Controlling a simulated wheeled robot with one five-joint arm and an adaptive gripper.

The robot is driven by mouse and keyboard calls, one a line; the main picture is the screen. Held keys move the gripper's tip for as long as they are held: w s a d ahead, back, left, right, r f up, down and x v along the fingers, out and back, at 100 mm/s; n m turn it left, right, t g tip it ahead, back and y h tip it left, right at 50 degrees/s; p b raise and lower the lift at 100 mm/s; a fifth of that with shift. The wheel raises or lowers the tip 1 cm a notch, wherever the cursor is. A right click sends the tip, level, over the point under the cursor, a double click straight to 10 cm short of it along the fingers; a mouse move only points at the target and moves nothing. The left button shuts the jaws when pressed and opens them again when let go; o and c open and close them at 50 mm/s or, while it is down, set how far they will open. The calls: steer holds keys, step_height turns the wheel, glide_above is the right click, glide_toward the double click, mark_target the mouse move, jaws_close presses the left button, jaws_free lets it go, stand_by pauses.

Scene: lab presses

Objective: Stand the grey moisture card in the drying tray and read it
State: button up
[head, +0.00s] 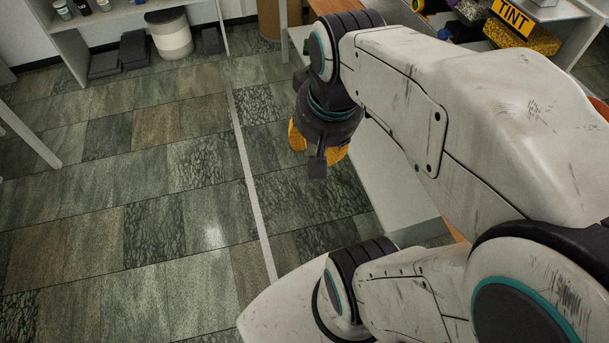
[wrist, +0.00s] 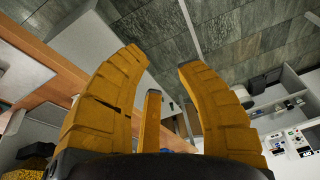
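My gripper (head: 318,152) hangs in the upper middle of the head view, beside a white panel and over the tiled floor. Its yellow fingers are partly hidden behind its dark wrist. In the wrist view my gripper (wrist: 162,58) has its yellow fingers spread apart with nothing between them. I cannot make out the grey moisture card or the drying tray in either view.
A white bin (head: 170,40) and dark boxes (head: 120,55) stand at the back left. The tiled floor (head: 150,200) at left is clear.

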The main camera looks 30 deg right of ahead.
steer(key=s+a+f+n, duration=0.2)
steer(key=s+a+n, duration=0.2)
steer(key=a+n, duration=0.1)
steer(key=shift+f+y, duration=0.15)
steer(key=shift+y, duration=0.25)
steer(key=shift+w+d, duration=0.1)
steer(key=shift+d, duration=0.1)
